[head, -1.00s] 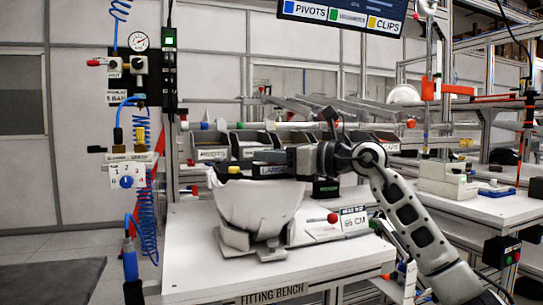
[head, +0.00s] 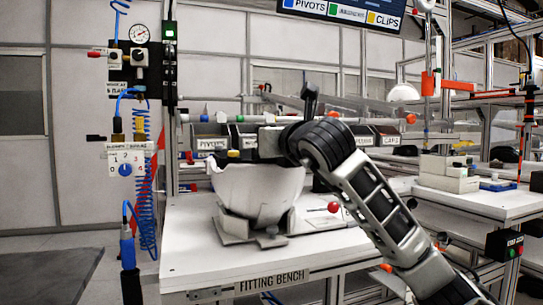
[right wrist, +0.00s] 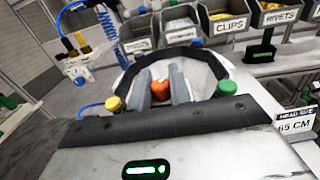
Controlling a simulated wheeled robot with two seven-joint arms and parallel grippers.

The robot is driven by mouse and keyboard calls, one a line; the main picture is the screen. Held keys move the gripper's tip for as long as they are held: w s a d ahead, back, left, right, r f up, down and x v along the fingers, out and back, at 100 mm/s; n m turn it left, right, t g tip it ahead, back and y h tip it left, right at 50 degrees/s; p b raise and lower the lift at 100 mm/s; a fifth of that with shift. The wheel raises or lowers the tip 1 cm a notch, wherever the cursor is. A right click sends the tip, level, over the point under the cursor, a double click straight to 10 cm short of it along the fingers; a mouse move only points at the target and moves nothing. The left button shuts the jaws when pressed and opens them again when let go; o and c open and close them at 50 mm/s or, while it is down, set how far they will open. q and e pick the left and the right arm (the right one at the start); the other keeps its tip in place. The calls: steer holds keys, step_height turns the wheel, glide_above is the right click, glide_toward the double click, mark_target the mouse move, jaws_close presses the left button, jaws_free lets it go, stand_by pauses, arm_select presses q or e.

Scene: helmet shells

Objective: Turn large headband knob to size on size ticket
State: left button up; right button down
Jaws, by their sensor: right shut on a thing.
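The white helmet shell (head: 255,193) sits open side up on a grey stand (head: 235,228) on the fitting bench. In the right wrist view the dark headband (right wrist: 207,60) curves around the pale inside of the shell. My right gripper (right wrist: 161,90) reaches over the shell, its two grey fingers on either side of an orange-red knob (right wrist: 160,87) and shut on it. In the head view my right wrist hides the fingers and knob. The size ticket (right wrist: 295,126) reads 65 CM in the right wrist view. My left gripper is not in view.
Labelled bins (right wrist: 228,20) line the back of the bench. A red ball (head: 333,207) is on the bench, right of the shell. The bench's front left (head: 195,265) is clear.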

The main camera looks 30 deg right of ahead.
arm_select(q)
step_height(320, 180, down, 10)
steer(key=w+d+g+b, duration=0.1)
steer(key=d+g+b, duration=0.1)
steer(key=b, duration=0.3)
arm_select(e)
steer(key=m+h, duration=0.1)
steer(key=m+g+h, duration=0.1)
steer(key=h, duration=0.1)
steer(key=shift+f+h, duration=0.3)
steer(key=shift+f, duration=0.1)
steer(key=m+g+h+b, duration=0.2)
steer(key=m+h+b, duration=0.1)
steer(key=b, duration=0.1)
steer(key=shift+r+h, duration=0.15)
steer(key=shift+h, duration=0.25)
steer(key=shift+r+m+g+h+b, duration=0.1)
steer(key=shift+m+g+h+b, duration=0.8)
steer(key=shift+m+g+h, duration=0.15)
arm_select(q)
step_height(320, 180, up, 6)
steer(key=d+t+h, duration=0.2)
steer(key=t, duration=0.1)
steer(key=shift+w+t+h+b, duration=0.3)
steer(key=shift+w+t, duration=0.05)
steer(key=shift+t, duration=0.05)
arm_select(e)
steer(key=shift+m+g+h, duration=0.45)
steer(key=shift+g+h, duration=0.1)
steer(key=shift+g, duration=0.3)
